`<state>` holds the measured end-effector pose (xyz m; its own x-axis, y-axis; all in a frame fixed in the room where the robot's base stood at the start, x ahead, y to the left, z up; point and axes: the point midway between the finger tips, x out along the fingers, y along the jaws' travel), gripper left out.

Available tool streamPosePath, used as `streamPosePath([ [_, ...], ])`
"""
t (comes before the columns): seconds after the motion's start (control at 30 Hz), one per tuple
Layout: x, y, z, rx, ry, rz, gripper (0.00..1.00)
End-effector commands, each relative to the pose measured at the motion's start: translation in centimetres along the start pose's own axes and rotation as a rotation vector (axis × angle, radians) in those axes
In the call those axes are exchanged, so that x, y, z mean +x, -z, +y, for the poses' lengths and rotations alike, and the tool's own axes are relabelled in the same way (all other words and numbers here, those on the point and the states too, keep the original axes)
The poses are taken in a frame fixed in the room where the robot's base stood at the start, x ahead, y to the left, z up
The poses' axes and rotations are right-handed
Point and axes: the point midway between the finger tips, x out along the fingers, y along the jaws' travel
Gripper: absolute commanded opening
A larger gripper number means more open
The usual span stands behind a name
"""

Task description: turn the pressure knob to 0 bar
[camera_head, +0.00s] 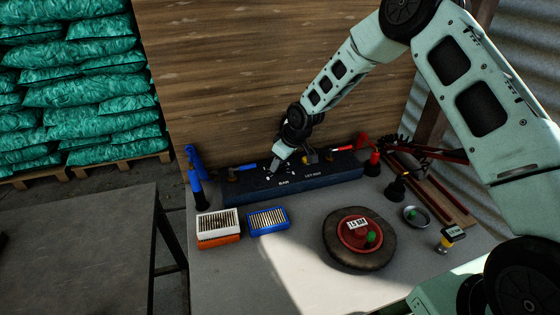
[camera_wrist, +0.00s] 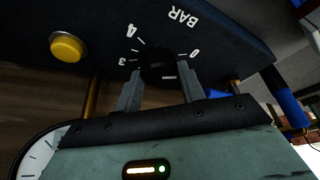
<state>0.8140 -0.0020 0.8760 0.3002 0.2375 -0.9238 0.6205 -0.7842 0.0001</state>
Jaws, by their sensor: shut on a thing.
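The pressure knob (camera_wrist: 157,64) is small and black, on the face of a dark blue panel (camera_head: 325,174). Around it in the wrist view are white tick marks, the figures 3, 4 and 0, and the word BAR. My gripper (camera_wrist: 160,82) has one finger on each side of the knob and is shut on it. A short white mark shows between the fingers; I cannot tell whether it is the pointer or a tick. In the head view my gripper (camera_head: 279,170) reaches the panel and hides the knob.
A yellow button (camera_wrist: 67,47) and a gauge (camera_wrist: 38,155) are near the knob. Blue (camera_head: 197,180) and red (camera_head: 374,162) handled parts flank the panel.

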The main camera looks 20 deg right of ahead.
Motion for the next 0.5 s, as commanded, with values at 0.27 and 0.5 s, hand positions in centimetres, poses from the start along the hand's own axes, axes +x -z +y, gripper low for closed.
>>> streamPosePath([
  [0.27, -0.05, 0.06, 0.07, 0.001, -0.001, 0.001, 0.17],
  [0.5, -0.03, 0.03, 0.05, 0.001, -0.001, 0.001, 0.61],
])
